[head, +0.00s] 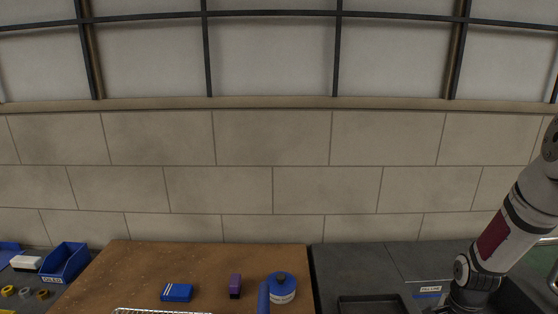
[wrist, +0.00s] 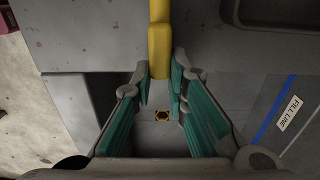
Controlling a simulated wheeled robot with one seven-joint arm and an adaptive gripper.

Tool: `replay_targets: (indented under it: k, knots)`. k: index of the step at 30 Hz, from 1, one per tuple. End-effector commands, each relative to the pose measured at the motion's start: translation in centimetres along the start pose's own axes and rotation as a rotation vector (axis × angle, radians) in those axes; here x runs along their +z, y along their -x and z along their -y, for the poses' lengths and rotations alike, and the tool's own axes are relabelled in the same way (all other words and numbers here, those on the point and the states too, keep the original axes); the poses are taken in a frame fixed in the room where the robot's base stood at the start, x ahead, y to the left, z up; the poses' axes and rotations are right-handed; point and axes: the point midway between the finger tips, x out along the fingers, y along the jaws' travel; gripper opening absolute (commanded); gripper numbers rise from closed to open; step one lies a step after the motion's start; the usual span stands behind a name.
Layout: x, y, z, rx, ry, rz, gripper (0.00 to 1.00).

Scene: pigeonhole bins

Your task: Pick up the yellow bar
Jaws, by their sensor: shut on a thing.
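The yellow bar (wrist: 159,38) shows at the top middle of the wrist view, running up out of the picture. My gripper (wrist: 160,76) is shut on its near end, with the teal finger pads on either side of it. A grey surface lies beyond the bar. In the head view, my arm comes down at the right edge; the bar cannot be made out there.
A brown board (head: 130,270) holds a blue box (head: 177,293), a purple block (head: 235,284) and a blue tin (head: 282,290). A blue bin (head: 66,262) stands at left. A dark tray (head: 372,304) lies right of the board. A "FILL LINE" label (wrist: 290,114) shows in the wrist view.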

Motion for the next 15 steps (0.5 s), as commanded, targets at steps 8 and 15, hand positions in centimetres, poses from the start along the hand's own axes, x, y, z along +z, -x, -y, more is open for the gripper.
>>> replay_targets:
  k: [8, 15]
  knots:
    - [0.0, 0.8, 0.0, -0.001, 0.001, -0.001, 0.00]
    - [0.0, 1.3, 0.0, -0.001, 0.000, -0.001, 0.00]
